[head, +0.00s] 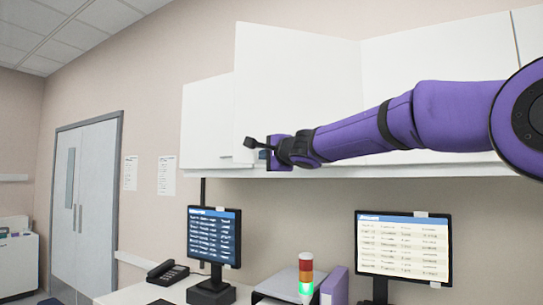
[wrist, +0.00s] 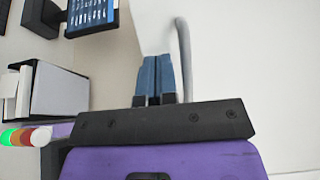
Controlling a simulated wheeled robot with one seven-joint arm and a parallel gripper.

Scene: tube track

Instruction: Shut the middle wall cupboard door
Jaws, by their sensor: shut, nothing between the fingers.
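The middle wall cupboard door (head: 290,75) is a plain white panel that stands open, swung out from the cupboard row in the head view. My gripper (head: 262,154) is at the lower part of this door, in front of it as the head camera sees it. In the wrist view my gripper (wrist: 156,60) has its blue fingers together, with nothing between them. A grey curved handle (wrist: 184,58) stands just right of the fingers, against a white door surface (wrist: 255,65). I cannot tell whether the fingers touch the handle or the door.
A closed-looking white cupboard front (head: 207,115) is at the left, and another (head: 435,55) is behind my arm. Below are a dark-screened monitor (head: 214,236), a light-screened monitor (head: 403,245), a phone (head: 167,272) and a signal lamp (head: 306,275) on the desk.

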